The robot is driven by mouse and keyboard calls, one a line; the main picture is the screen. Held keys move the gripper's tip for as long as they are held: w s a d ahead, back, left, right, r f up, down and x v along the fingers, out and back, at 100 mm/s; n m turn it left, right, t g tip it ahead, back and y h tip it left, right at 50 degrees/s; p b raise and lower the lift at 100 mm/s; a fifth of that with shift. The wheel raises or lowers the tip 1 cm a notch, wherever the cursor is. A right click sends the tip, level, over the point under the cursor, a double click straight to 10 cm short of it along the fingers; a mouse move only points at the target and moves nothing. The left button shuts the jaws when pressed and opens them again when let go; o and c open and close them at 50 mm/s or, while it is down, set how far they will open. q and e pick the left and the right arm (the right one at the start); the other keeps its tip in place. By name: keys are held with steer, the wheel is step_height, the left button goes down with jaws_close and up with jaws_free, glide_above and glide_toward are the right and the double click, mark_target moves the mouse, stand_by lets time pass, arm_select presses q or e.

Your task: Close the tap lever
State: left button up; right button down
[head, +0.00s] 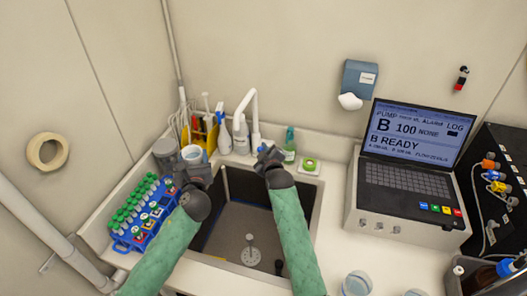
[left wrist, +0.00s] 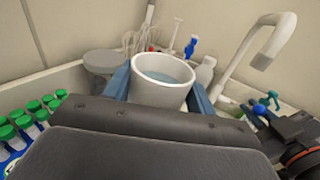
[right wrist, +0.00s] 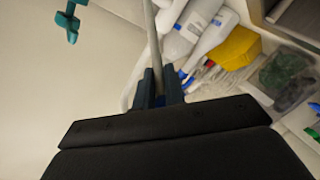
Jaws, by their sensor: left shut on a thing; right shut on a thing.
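The white tap (head: 252,100) arches up behind the sink; its spout also shows in the left wrist view (left wrist: 262,45). My right gripper (head: 265,152) is at the tap, right of its column. In the right wrist view its fingers (right wrist: 159,88) are shut around a thin grey rod (right wrist: 153,40), which looks like the tap lever; the fingers hide its end. No running water can be made out. My left gripper (left wrist: 166,95) is shut on a white cup (left wrist: 160,95) holding bluish liquid, upright at the sink's left edge; it also shows in the head view (head: 192,153).
The dark sink (head: 240,215) lies below both arms. A blue rack (head: 128,240) of green-capped tubes stands left. White bottles (head: 224,135) and a yellow holder (head: 211,132) stand behind. A pump unit (head: 405,190) stands further right.

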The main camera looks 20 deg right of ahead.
steer(key=shift+w+a+r, duration=0.1)
steer(key=shift+a+r, duration=0.1)
steer(key=shift+r, duration=0.25)
steer(key=c, duration=1.6)
jaws_free()
steer(key=shift+o, duration=0.6)
steer(key=shift+a+f, duration=0.1)
steer(key=shift+a, duration=0.15)
steer(key=shift+s+d, duration=0.15)
steer(key=shift+s, duration=0.1)
steer(key=s+r, duration=0.1)
steer(key=s, duration=1)
steer(key=shift+s+a+r, duration=0.15)
steer(key=shift+a+r, duration=0.1)
steer(key=shift+f, duration=0.1)
